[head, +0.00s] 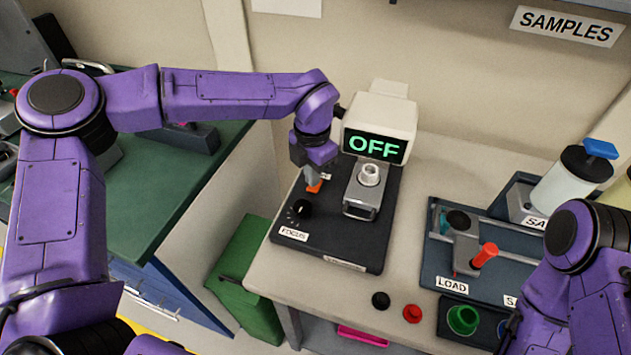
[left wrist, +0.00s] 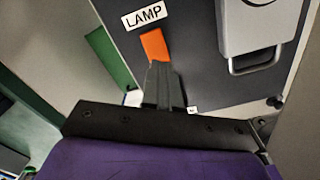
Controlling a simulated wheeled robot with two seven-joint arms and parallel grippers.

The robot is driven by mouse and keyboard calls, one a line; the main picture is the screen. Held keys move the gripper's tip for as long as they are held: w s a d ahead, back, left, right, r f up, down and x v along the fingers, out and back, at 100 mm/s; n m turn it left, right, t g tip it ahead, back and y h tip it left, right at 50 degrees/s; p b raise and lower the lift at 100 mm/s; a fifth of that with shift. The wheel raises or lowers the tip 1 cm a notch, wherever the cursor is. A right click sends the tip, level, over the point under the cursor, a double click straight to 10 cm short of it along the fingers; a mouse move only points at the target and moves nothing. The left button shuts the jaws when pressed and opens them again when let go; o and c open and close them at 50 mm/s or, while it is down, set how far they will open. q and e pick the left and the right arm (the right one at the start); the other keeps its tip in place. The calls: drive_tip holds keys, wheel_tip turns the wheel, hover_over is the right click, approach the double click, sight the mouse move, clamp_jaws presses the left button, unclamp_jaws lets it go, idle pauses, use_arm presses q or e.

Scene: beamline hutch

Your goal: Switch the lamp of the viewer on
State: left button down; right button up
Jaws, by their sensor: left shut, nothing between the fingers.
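The viewer (head: 378,232) is a dark base with a pale head whose screen (head: 374,147) reads OFF in green. An orange lamp switch (head: 314,187) sits on the left side of the base. In the left wrist view the orange switch (left wrist: 154,45) lies just below the LAMP label (left wrist: 144,16). My left gripper (head: 312,178) points down at the switch, shut and empty. In the left wrist view its fingertips (left wrist: 161,66) are at the near end of the switch; I cannot tell whether they touch. My right arm shows at the right edge, but its gripper is out of view.
A black focus knob (head: 302,208) stands near the switch, above the FOCUS label (head: 293,233). A silver stage (head: 361,200) is to its right. The LOAD station (head: 437,262) with a red-handled lever (head: 484,255) stands farther right. Black (head: 381,300) and red (head: 412,313) caps lie in front.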

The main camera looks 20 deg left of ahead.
use_arm(q)
drive_tip(key=shift+f+b, duration=0.5)
drive_tip(key=shift+f, duration=0.55)
idle(0.6)
drive_tip(key=shift+s, duration=0.1)
wheel_tip(320, 180, up, 7)
drive_tip(key=p, duration=0.7)
drive_tip(key=shift+r, duration=0.1)
